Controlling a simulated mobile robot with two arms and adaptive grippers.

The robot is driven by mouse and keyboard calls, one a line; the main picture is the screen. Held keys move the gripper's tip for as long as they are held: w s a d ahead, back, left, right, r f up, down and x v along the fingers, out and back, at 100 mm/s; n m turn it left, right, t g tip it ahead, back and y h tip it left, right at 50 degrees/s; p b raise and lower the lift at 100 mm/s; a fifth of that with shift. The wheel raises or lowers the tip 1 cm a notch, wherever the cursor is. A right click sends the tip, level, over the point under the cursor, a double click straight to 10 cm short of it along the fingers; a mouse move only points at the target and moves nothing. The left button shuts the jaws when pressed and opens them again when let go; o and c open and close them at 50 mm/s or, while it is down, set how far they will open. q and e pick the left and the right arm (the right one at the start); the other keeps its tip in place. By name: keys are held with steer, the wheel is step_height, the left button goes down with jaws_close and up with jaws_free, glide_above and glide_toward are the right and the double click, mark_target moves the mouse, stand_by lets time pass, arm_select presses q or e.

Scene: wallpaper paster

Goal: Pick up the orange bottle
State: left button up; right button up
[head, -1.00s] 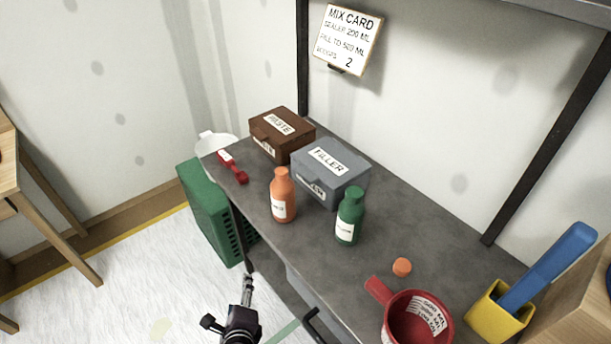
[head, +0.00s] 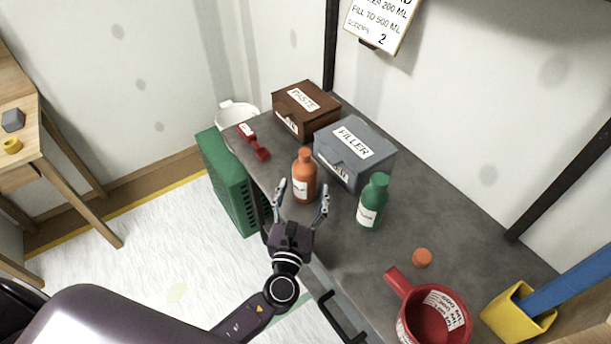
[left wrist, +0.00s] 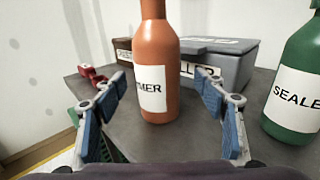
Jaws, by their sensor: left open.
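The orange bottle (head: 304,176) stands upright on the grey bench, in front of the grey filler box. In the left wrist view the orange bottle (left wrist: 158,55) stands centred, its white label partly readable as "MER". My left gripper (head: 303,197) is open, its two fingers pointing at the bottle from the bench's front edge. In the left wrist view the open fingers (left wrist: 160,112) are spread to either side of the bottle, with gaps on both sides, not touching it. My right gripper is not in view.
A green bottle (head: 372,202) stands close to the right. The filler box (head: 353,153) and brown paste box (head: 305,110) stand behind. A red scoop (head: 254,142) lies left. An orange cap (head: 422,257), red measuring cup (head: 434,318) and yellow holder (head: 518,313) are further right.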

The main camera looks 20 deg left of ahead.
arm_select(q)
steer(key=w, duration=0.3)
steer(key=w+p, duration=0.1)
steer(key=shift+w+a+r, duration=0.15)
steer(key=shift+w+a, duration=0.05)
steer(key=shift+a, duration=0.2)
steer(key=shift+c, duration=0.3)
steer(key=c, duration=1.6)
